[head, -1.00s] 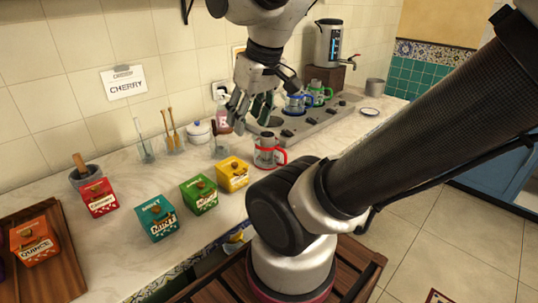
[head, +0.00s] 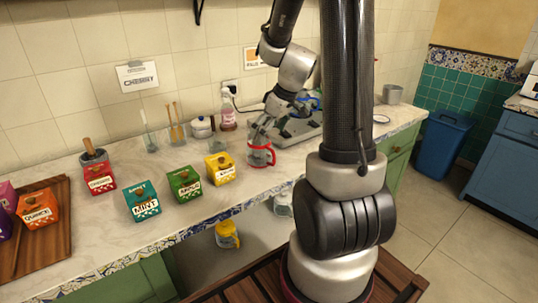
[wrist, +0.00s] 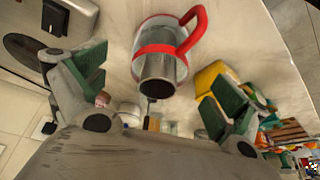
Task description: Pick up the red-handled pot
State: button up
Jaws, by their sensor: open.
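The red-handled pot (head: 261,155) stands upright on the counter in the head view, right of the yellow tea box. It is a clear pot with a red band and handle, and a grey metal cylinder at its middle shows in the wrist view (wrist: 158,72). My gripper (head: 266,124) is open and empty, just above and behind the pot in the head view. In the wrist view its green-padded fingers (wrist: 155,82) are spread on either side of the pot, with no visible contact. The red handle points up and right there.
The yellow box (head: 220,169) and green box (head: 184,185) stand left of the pot. The grey burner plate (head: 296,132) lies to its right, with a blue-handled pot (head: 313,104) partly hidden behind my arm. A pink-labelled bottle (head: 228,110) stands behind. Counter in front is clear.

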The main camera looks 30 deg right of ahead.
aim_at(260, 148)
jog(key=shift+n, duration=0.3)
jog(key=x, duration=0.7)
jog(key=shift+a+f, duration=0.15)
jog(key=shift+f, duration=0.2)
jog(key=shift+w, duration=0.1)
jog(key=c, duration=1.3)
